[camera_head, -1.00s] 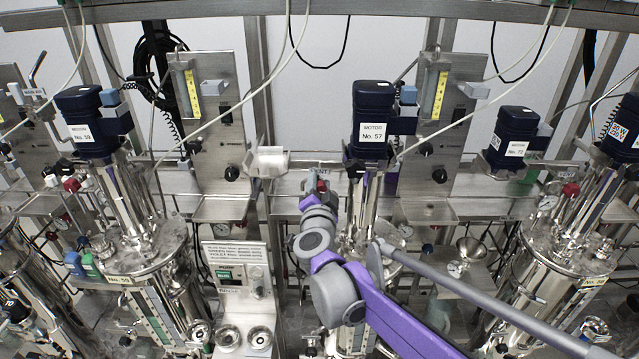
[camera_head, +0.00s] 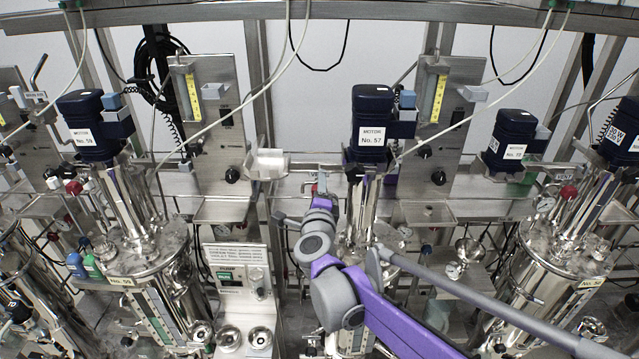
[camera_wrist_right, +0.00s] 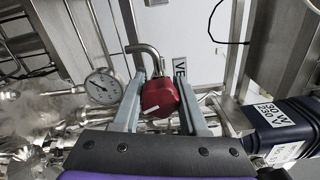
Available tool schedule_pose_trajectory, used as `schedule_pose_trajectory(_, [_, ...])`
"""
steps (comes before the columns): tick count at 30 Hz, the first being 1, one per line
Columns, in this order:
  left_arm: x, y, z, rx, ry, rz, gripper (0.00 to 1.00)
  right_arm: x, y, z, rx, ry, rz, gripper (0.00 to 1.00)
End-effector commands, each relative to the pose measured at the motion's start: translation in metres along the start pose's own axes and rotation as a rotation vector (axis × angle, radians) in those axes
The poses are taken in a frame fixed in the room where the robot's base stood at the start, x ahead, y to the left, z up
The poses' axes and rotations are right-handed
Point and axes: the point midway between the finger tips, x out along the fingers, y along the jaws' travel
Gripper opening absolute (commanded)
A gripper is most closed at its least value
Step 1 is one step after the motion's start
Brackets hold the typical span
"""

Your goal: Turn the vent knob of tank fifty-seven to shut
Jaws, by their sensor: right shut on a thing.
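Tank fifty-seven's motor (camera_head: 371,125) is dark blue with a white "MOTOR No. 57" label and stands on a shiny metal column in the middle of the head view. My right gripper (camera_head: 322,188) is just left of that column, small and partly hidden by its own wrist. In the right wrist view, my right gripper (camera_wrist_right: 160,88) has one finger on each side of a red knob (camera_wrist_right: 160,97) and is shut on it. A bent metal pipe rises beside the knob, and a partly covered label starting "VE" is behind it. The knob's exact setting cannot be told. My left gripper is not in view.
A round gauge (camera_wrist_right: 103,87) is left of the gripper in the wrist view. A metal tray (camera_head: 267,163) stands left of the wrist in the head view. Motor No. 59 (camera_head: 88,124) and its tank are at left, more tanks at right. Thin hoses hang above.

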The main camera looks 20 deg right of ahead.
Motion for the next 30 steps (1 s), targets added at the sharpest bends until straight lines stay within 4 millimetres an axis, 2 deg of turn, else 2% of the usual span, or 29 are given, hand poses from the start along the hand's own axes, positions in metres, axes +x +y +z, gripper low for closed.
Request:
schedule_pose_trajectory(6, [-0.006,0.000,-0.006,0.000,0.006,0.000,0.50,0.000,-0.001,0.001,0.184,-0.001,0.000,0.00])
schedule_pose_trajectory(15, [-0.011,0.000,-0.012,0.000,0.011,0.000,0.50,0.000,-0.001,0.001,0.363,-0.001,0.000,0.00])
schedule_pose_trajectory(30, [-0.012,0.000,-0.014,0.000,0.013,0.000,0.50,0.000,0.001,0.000,0.446,0.000,0.001,0.00])
